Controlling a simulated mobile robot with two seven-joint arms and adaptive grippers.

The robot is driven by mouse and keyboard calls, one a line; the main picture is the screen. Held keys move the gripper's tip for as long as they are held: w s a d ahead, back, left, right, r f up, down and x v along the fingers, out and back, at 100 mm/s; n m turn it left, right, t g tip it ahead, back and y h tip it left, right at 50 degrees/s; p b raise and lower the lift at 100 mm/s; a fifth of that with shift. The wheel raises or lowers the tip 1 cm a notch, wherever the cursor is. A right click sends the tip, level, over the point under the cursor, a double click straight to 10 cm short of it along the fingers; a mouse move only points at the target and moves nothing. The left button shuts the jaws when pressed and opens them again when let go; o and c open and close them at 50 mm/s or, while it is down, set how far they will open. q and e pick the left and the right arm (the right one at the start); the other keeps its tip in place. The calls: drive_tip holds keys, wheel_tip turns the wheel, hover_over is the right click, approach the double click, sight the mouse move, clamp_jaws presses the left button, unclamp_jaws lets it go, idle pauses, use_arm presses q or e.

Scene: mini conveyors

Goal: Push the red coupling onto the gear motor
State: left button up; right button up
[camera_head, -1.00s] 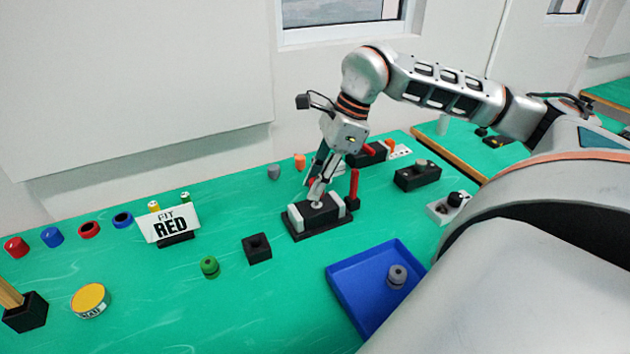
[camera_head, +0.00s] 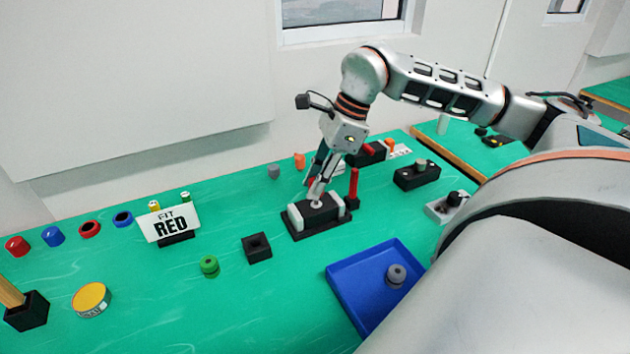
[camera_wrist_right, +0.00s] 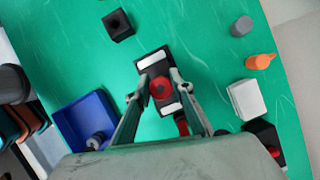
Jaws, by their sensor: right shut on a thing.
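The gear motor (camera_head: 322,214) is a black block held between white pads on a dark fixture (camera_head: 300,235) in the middle of the green table. My right gripper (camera_head: 317,199) points down at the motor's top. In the right wrist view, the red coupling (camera_wrist_right: 161,88) is a round red piece with a dark centre, between the fingertips of my right gripper (camera_wrist_right: 160,84). The gripper is shut on it, right over the motor. Whether the coupling is seated cannot be told, as the fingers hide its lower edge. My left gripper is not in view.
A red upright handle (camera_head: 354,187) stands at the fixture's right side. A blue tray (camera_head: 345,290) holding a grey part (camera_head: 396,275) lies in front. A black socket block (camera_head: 257,248), a green part (camera_head: 209,266) and a "FIT RED" sign (camera_head: 168,225) are to the left.

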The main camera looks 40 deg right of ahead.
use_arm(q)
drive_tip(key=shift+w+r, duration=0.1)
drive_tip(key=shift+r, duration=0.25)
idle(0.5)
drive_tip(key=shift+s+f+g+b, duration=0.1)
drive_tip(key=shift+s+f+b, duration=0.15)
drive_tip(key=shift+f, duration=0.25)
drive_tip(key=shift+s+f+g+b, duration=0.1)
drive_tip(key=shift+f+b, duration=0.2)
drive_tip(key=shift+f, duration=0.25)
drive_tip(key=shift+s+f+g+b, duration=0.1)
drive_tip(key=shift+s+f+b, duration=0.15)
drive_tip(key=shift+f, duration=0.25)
use_arm(e)
drive_tip(key=shift+f, duration=1.6)
drive_tip(key=o, duration=1.2)
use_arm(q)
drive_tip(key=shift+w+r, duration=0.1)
use_arm(e)
drive_tip(key=shift+r, duration=0.1)
drive_tip(key=v, duration=1.2)
